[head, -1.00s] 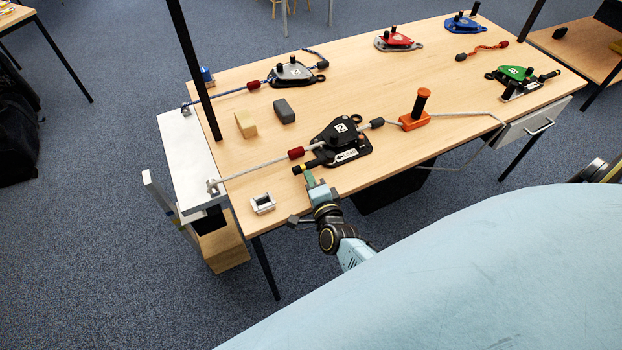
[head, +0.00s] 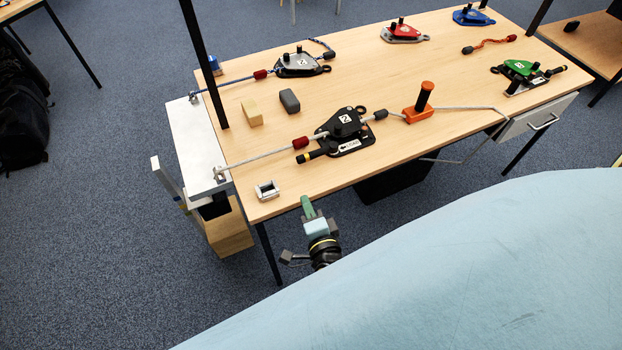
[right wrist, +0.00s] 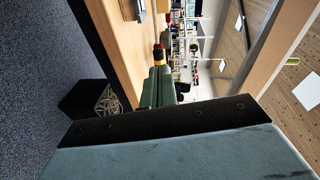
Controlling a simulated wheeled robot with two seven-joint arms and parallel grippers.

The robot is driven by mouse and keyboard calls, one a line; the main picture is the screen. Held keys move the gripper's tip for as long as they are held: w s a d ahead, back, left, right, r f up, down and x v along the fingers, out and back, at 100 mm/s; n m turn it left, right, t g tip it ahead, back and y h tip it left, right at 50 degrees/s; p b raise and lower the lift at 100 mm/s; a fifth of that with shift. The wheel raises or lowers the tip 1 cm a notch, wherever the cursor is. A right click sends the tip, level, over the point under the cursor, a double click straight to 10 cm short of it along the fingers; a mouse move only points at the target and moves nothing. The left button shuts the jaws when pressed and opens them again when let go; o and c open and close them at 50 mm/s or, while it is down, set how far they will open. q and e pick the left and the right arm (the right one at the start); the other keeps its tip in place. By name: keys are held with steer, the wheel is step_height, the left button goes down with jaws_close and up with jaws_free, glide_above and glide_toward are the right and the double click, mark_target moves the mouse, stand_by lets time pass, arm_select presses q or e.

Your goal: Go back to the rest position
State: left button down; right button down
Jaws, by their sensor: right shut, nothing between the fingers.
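My right gripper (head: 307,206) is in front of the table's near edge in the head view, with its green fingers together and nothing held. The black rope device (head: 344,132) with its black lever handle (head: 318,153) lies on the table beyond the fingertips, and a gap shows between them. In the right wrist view the green fingers (right wrist: 157,88) are closed, with the handle's red, black and yellow parts (right wrist: 158,54) showing past their tips. My left gripper is not in view.
The wooden table (head: 400,70) carries several rope devices, an orange post block (head: 418,112) and a small metal bracket (head: 267,190) near the front edge. A black post (head: 203,65) rises at its left. A black bin (head: 395,183) stands below. Open carpet lies at front left.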

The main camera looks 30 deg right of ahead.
steer(key=s+a+f+n+g+y, duration=0.15)
steer(key=s+f+n+g, duration=0.25)
steer(key=s+f+n, duration=0.45)
steer(key=s+a+f+n+g+y, duration=0.1)
steer(key=s+f+n+g+y, duration=0.3)
steer(key=f, duration=0.7)
steer(key=s+d+f+n+g, duration=0.2)
steer(key=s+f, duration=0.1)
steer(key=s, duration=0.4)
steer(key=s+d+f+n+g+h, duration=0.1)
steer(key=s+d+f+n+g, duration=0.1)
steer(key=s, duration=0.5)
steer(key=s+d+f+n+g+h, duration=0.1)
steer(key=s+d+f+n+g, duration=0.2)
steer(key=s, duration=0.5)
step_height(320, 180, down, 2)
steer(key=shift+d+f+n, duration=0.1)
steer(key=shift+d+n, duration=0.5)
steer(key=shift+n, duration=0.15)
